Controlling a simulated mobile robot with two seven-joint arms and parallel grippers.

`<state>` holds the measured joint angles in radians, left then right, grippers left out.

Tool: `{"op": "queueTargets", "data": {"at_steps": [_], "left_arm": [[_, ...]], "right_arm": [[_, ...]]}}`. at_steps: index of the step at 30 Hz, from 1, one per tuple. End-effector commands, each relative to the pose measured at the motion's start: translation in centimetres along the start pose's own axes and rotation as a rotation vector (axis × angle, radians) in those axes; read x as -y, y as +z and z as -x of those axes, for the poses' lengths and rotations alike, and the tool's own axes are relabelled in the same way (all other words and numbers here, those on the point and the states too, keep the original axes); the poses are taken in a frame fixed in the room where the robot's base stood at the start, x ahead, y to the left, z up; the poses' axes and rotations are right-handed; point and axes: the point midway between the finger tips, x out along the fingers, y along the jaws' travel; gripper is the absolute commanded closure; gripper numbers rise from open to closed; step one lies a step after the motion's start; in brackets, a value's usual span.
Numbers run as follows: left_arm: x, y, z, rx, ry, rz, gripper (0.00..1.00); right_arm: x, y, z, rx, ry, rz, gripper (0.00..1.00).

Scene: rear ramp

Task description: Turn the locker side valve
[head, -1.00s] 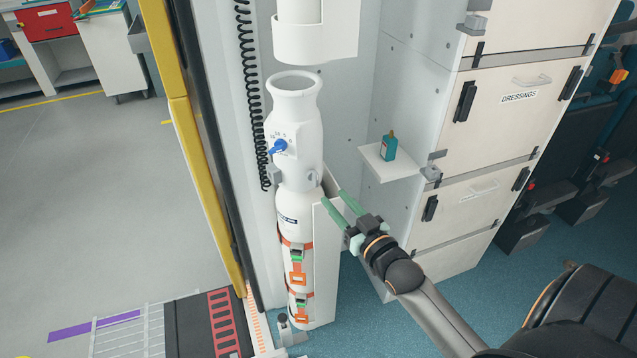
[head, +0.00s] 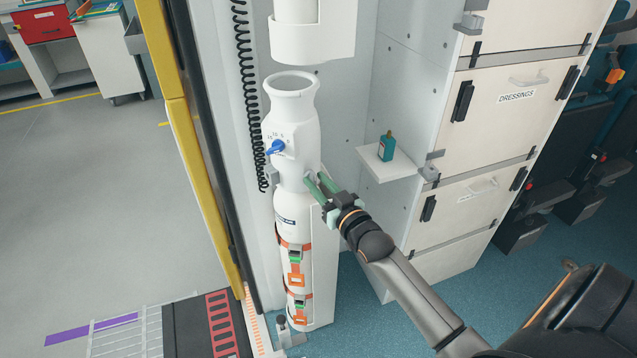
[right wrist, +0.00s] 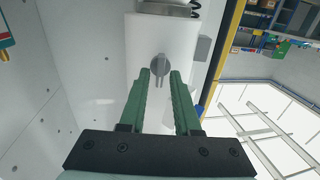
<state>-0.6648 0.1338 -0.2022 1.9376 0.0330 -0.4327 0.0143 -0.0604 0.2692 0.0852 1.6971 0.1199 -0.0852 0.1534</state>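A white cylinder (head: 293,209) stands upright in a white holder, held by orange straps. A small grey valve knob (right wrist: 160,67) with a narrow handle is on its locker-facing side. In the head view the green fingertips largely hide this knob. My right gripper (head: 314,180) points at that side from the lower right. In the right wrist view its two green fingers are apart, with the knob just ahead of and between the tips. I cannot tell whether they touch it. A blue valve lever (head: 275,147) is on the cylinder's front. My left gripper is not in view.
A small shelf (head: 388,164) with a teal bottle (head: 387,147) juts out right of the cylinder. Lockers (head: 512,100) stand behind it. A coiled black cord (head: 248,90) and yellow post (head: 190,130) are on the left. A white housing (head: 312,40) hangs above.

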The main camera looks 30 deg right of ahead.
Motion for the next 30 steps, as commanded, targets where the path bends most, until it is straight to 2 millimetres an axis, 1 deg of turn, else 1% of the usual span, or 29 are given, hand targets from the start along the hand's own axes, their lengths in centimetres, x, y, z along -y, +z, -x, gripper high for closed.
{"op": "queueTargets", "data": {"at_steps": [1,6,8,22,25,27,30], "left_arm": [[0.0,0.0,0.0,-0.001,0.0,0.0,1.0],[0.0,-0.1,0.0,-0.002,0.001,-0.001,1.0],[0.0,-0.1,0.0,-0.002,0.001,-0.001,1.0],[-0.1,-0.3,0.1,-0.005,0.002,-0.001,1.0],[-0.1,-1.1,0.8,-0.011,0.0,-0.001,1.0],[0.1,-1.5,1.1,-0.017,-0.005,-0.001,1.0],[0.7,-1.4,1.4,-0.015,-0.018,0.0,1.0]], "right_arm": [[0.0,0.0,0.0,0.0,0.0,0.0,0.76],[0.0,0.0,0.0,0.0,0.0,0.0,0.95],[0.0,0.0,0.0,0.0,0.0,0.0,1.0],[0.0,-0.1,0.0,0.0,0.0,0.012,1.0],[0.1,-0.3,0.0,0.002,0.0,0.097,1.0],[0.1,-0.3,0.0,0.002,0.0,0.189,1.0],[0.2,-0.2,0.0,0.002,0.0,0.305,1.0]]}}
